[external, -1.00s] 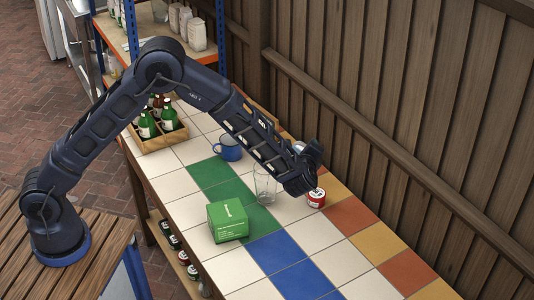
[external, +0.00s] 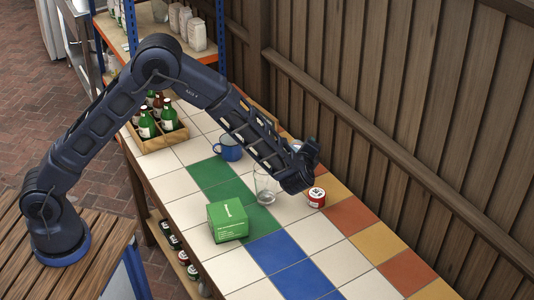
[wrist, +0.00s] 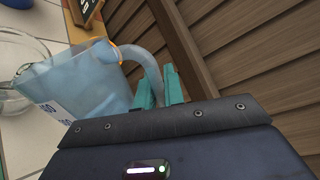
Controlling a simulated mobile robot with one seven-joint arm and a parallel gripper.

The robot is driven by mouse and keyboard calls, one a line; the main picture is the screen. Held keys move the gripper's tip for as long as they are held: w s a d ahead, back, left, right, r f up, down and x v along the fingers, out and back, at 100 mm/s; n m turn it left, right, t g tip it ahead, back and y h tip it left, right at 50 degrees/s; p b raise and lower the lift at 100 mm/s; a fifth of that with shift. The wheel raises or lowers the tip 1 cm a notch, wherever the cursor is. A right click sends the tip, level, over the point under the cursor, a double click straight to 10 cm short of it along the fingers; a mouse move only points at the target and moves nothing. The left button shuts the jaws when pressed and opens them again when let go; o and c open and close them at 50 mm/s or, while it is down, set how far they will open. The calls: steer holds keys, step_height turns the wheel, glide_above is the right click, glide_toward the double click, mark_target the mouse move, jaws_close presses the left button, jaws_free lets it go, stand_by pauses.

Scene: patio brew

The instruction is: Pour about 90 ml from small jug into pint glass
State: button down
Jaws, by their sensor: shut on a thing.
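My gripper (wrist: 159,88) is shut on the handle of the small jug (wrist: 78,82), a translucent pale blue jug with white markings. In the external view the jug is mostly hidden behind my gripper (external: 312,158). The pint glass (external: 265,188) is clear and stands upright on the tiled counter, just left of my gripper. Part of a clear glass, likely the pint glass (wrist: 12,52), shows at the left edge of the wrist view, beyond the jug. I cannot tell the liquid level in either.
A red-and-white can (external: 316,197) stands right of the glass. A green box (external: 228,221) stands in front and a blue mug (external: 228,149) behind to the left. A wooden crate (external: 158,141) holds bottles. A wooden fence (external: 400,120) runs along the far side.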

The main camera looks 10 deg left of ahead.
steer(key=shift+a+r+n, duration=0.4)
steer(key=shift+a+r, duration=0.05)
steer(key=shift+r, duration=0.05)
stand_by(0.8)
steer(key=shift+a+r, duration=0.15)
steer(key=shift+a, duration=0.2)
steer(key=d+f+m, duration=0.2)
steer(key=d+f, duration=0.1)
steer(key=shift+d+f+m+y, duration=0.25)
steer(key=shift+f+m+y, duration=0.05)
steer(key=shift+f+m, duration=0.1)
steer(key=shift+s+d+f+m+y, duration=0.1)
steer(key=shift+d+f+m+y, duration=0.25)
steer(key=shift+f+m, duration=0.45)
steer(key=shift+d+f, duration=0.1)
stand_by(0.7)
